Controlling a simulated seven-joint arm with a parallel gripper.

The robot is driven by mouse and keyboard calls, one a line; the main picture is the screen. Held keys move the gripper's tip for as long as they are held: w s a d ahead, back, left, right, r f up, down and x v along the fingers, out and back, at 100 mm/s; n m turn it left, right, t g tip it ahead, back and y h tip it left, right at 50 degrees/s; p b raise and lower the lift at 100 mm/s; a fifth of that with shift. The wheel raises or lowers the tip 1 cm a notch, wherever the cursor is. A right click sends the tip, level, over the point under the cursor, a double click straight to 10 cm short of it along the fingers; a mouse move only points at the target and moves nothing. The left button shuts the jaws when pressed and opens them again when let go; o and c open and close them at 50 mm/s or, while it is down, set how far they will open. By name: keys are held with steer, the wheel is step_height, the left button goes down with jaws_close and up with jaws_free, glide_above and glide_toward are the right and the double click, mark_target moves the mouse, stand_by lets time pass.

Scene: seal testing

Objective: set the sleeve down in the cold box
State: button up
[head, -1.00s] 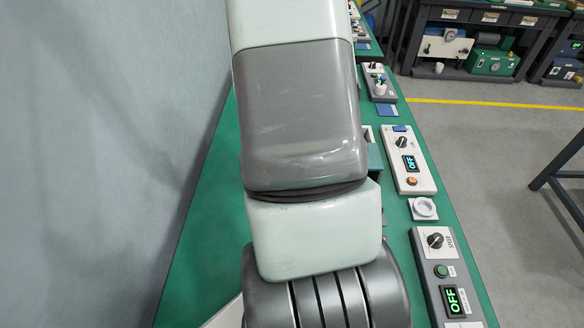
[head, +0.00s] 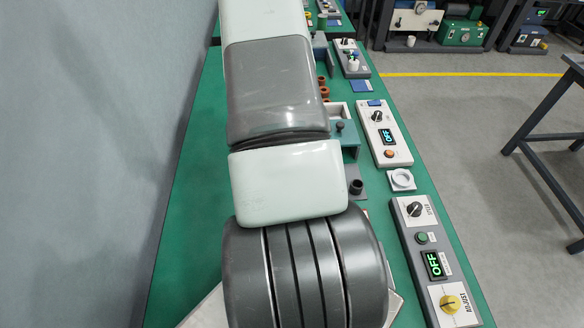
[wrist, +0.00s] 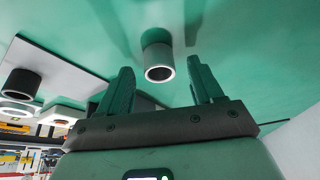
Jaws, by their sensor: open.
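In the wrist view my gripper (wrist: 160,66) is open, with one dark green finger on each side. A short grey tube with a pale rim, seemingly the sleeve (wrist: 156,52), is on the green surface and appears in the gap between the fingertips. Neither finger visibly touches it. In the head view my arm hides the gripper and that tube. A teal box with a white-edged opening (head: 341,109) stands on the bench beside my arm. I cannot tell whether it is the cold box.
A dark cylinder (head: 356,187) stands right of my arm, and one shows in the wrist view (wrist: 20,83).

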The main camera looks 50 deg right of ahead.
jaws_close()
stand_by(0.4)
